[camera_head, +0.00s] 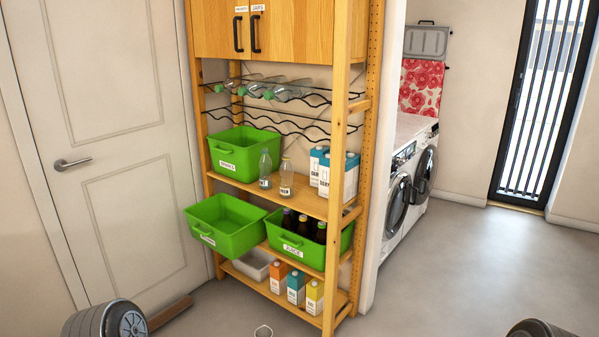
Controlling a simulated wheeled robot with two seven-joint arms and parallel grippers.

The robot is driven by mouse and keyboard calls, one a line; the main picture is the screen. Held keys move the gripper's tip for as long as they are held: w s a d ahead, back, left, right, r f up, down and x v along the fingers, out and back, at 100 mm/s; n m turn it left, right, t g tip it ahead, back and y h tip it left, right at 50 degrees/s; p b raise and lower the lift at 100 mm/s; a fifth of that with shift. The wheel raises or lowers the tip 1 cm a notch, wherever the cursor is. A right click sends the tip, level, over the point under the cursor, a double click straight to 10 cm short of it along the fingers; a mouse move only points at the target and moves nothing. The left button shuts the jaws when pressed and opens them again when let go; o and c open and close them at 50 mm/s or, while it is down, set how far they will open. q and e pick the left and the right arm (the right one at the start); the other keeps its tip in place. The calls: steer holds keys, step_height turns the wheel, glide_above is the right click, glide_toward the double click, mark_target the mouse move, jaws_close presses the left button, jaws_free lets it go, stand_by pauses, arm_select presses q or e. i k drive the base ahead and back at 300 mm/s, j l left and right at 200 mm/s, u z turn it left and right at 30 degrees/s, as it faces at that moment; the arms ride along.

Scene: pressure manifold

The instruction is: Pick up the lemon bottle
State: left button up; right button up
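No bottle with a readable lemon label shows. Two clear bottles stand upright on the middle shelf: a taller bluish bottle (265,168) and a shorter clear bottle (287,178); their labels are too small to read. Several dark bottles (304,225) stand in the green bin labelled JUICE (293,252). Several clear bottles with green caps (290,90) lie on the upper wire rack. A yellow-and-white carton (314,297) stands on the bottom shelf.
The wooden shelf unit (337,150) has a closed cupboard on top. An empty green bin (228,226) juts out at the left; another green bin (237,152) sits above it. White-and-blue cartons (351,180) stand right of the clear bottles. The grey floor (470,280) is clear at right.

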mark_target(286, 170)
steer(key=i+l+u, duration=0.4)
steer(key=i+u, duration=0.45)
steer(key=i, duration=0.2)
steer(key=i+l+u, duration=0.1)
steer(key=i+u, duration=0.4)
steer(key=i, duration=0.15)
